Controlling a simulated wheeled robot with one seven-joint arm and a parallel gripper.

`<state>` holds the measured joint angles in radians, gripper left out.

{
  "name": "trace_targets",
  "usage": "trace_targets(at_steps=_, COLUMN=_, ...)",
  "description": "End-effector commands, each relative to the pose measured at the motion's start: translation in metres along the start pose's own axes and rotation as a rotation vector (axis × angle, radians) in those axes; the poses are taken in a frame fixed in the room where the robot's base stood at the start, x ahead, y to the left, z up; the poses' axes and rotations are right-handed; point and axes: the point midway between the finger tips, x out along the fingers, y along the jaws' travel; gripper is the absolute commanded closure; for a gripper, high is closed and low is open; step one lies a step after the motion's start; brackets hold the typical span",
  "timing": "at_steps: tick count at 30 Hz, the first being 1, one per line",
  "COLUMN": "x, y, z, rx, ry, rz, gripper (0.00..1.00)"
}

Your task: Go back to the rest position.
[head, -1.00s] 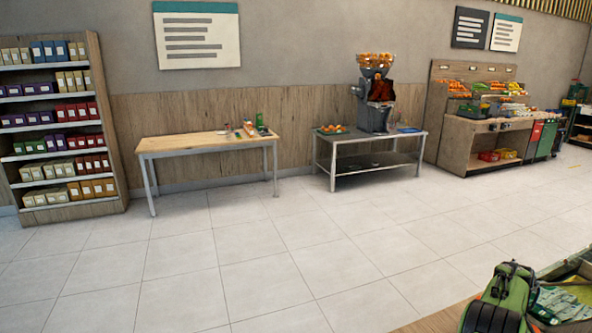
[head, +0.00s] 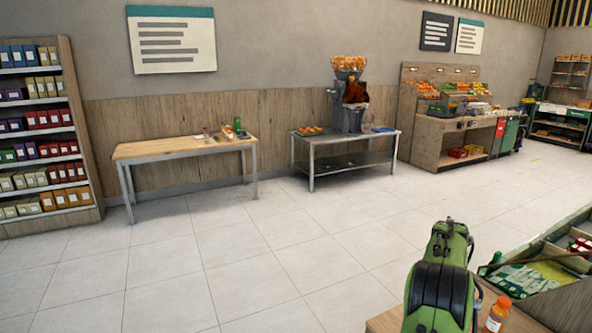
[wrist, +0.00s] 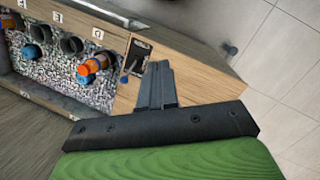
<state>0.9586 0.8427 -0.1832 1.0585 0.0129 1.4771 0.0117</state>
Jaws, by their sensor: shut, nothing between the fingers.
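My gripper (wrist: 155,82) is shut and empty in the wrist view, its two dark fingers together. It is over the corner of a wooden counter, with the tiled floor to the right. In the head view my green and black arm rises at the bottom right, and the gripper itself cannot be made out there. The grey orange juicer (head: 349,105) stands on a metal table (head: 345,148) at the back, far from my arm.
A wooden table (head: 160,150) stands left of the juicer's table. A shelf (head: 68,215) is at the far left, a produce stand (head: 425,150) at the back right. A bottle with an orange cap (head: 497,313) is close beside my arm. The tiled floor (head: 240,260) ahead is clear.

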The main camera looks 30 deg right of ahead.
Motion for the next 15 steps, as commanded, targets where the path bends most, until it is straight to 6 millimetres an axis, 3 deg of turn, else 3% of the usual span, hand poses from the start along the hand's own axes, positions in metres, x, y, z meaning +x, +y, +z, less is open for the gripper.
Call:
trace_targets(at_steps=5, x=-0.050, y=-0.051, z=0.041, rx=-0.124, ry=0.104, rz=-0.021, gripper=1.00)
trace_targets(at_steps=8, x=-0.079, y=-0.085, z=0.080, rx=-0.226, ry=0.179, rz=-0.041, gripper=1.00)
trace_targets(at_steps=12, x=-0.114, y=-0.131, z=0.169, rx=-0.427, ry=0.317, rz=-0.085, gripper=1.00)
trace_targets(at_steps=15, x=-0.122, y=-0.149, z=0.239, rx=-0.584, ry=0.416, rz=-0.123, gripper=1.00)
